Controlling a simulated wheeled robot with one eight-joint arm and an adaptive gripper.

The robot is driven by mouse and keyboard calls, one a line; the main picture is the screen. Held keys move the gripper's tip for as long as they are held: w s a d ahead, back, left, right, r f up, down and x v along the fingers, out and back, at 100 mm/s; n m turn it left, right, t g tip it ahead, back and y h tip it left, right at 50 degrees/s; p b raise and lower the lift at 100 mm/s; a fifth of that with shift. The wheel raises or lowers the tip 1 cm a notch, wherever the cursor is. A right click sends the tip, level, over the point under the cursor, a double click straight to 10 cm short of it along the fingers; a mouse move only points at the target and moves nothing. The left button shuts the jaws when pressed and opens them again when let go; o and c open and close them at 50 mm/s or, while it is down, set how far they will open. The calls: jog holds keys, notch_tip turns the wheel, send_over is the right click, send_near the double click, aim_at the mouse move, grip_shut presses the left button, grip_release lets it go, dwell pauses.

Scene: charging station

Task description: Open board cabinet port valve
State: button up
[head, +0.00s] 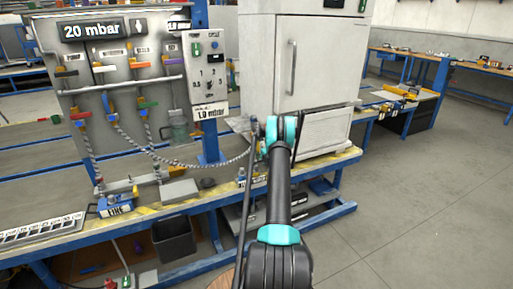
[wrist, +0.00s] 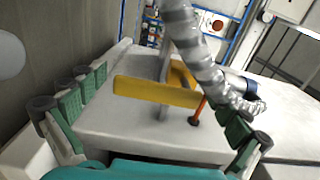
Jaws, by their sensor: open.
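A yellow valve handle (wrist: 150,91) shows in the middle of the wrist view, above a pale flat surface. A grey corrugated hose (wrist: 187,40) passes over its right side, and a small orange-red lever (wrist: 196,113) sits just below. My gripper (wrist: 165,94) is open, with dark green-padded fingers far apart to the left and right of the handle. Nothing is seen held. I cannot tell how near the fingertips are to the handle. In the head view my arm covers the gripper and this valve. The board (head: 120,75) there carries several valves with coloured handles.
A tall pale cabinet (head: 330,65) stands behind my arm. A control box (head: 207,70) is on the board's right. A ribbed hose (head: 190,164) hangs above the blue-framed bench (head: 200,203). Open floor (head: 420,190) lies to the right.

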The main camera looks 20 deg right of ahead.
jog(key=shift+s, duration=0.15)
jog(key=s, duration=1.1)
jog(key=shift+s+d, duration=0.2)
jog(key=shift+s, duration=0.15)
jog(key=s+a+r+n+g+y, duration=0.1)
jog(key=s+a+r+n+g, duration=0.2)
jog(key=a, duration=0.4)
jog(key=s+a+r+n+g+y, duration=0.1)
jog(key=a+r+n+y, duration=0.1)
jog(key=a+r, duration=0.4)
jog(key=s+a+r+n+g+y, duration=0.1)
jog(key=a+r+n, duration=0.25)
jog(key=a, duration=0.45)
jog(key=s+a+r+n+g, duration=0.2)
jog(key=s+a, duration=0.5)
jog(key=s+a+n+g+h, duration=0.1)
jog(key=s+a+n+g, duration=0.15)
jog(key=s, duration=0.55)
jog(key=s+a+n+g, duration=0.1)
jog(key=s+a, duration=0.3)
jog(key=s, duration=0.4)
jog(key=s+f+n+g+h, duration=0.1)
jog(key=s, duration=0.9)
jog(key=s+d+f+n+g+h, duration=0.1)
jog(key=s+f+n+g+h, duration=0.1)
jog(key=s, duration=0.8)
jog(key=shift+s+f+h, duration=0.15)
jog(key=shift+f+h, duration=0.15)
